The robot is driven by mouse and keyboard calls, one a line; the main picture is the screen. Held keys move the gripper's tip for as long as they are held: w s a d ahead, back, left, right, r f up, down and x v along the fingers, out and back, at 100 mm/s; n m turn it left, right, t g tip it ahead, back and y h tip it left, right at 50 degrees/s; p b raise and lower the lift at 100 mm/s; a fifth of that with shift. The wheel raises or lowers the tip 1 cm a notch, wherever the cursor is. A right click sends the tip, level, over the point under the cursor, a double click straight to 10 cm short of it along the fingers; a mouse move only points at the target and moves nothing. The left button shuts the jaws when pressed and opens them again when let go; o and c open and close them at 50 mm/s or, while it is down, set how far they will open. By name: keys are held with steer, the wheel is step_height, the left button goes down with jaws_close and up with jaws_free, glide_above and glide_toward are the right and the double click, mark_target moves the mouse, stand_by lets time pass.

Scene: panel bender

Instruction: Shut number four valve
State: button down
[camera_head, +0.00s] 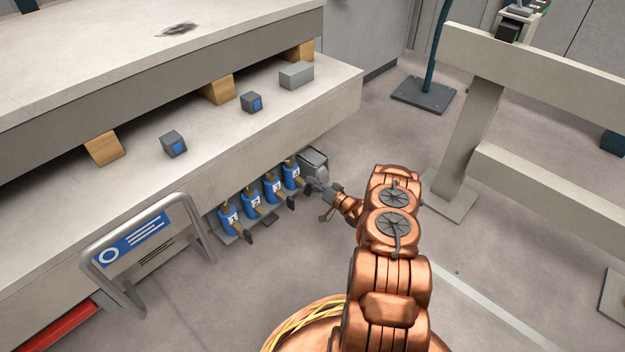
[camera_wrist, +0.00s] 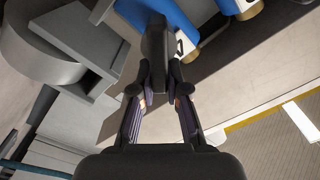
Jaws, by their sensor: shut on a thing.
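Several blue valves numbered 1 to 4 stand in a row on a low rack under the front edge of the machine bed in the head view. Valve number four (camera_head: 291,175) is the rightmost, next to a grey box. My gripper (camera_head: 322,190) is at its right side. In the wrist view my gripper (camera_wrist: 159,88) is shut on the dark valve handle (camera_wrist: 154,45). Blue valve body (camera_wrist: 191,22) shows just beyond the handle. The handle's far end and its number are hidden or unclear in the wrist view.
The grey box (camera_head: 314,163) stands right beside valve four and also shows at left in the wrist view (camera_wrist: 75,45). A sign on a tube frame (camera_head: 140,250) stands at left. A beige rail barrier (camera_head: 550,70) is at right. Floor between is clear.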

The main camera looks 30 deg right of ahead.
steer(key=m, duration=0.2)
steer(key=f+m, duration=0.1)
steer(key=f+m+b, duration=0.1)
steer(key=m, duration=0.1)
steer(key=shift+s+a+f+m, duration=0.1)
steer(key=shift+a+f+m, duration=0.15)
steer(key=shift+m, duration=0.05)
steer(key=shift+f+m+b, duration=0.15)
steer(key=shift+m+b, duration=0.1)
steer(key=shift+m, duration=0.75)
steer(key=shift+f+m+b, duration=0.1)
steer(key=shift+m+b, duration=0.1)
steer(key=shift+m, duration=0.8)
steer(key=shift+a, duration=0.1)
steer(key=shift+r, duration=0.1)
steer(key=c, duration=1.2)
jaws_free()
steer(key=shift+r, duration=0.1)
steer(key=shift+o, duration=0.2)
steer(key=shift+d+r, duration=0.2)
steer(key=shift+d, duration=0.25)
steer(key=v, duration=1.1)
steer(key=shift+s, duration=0.35)
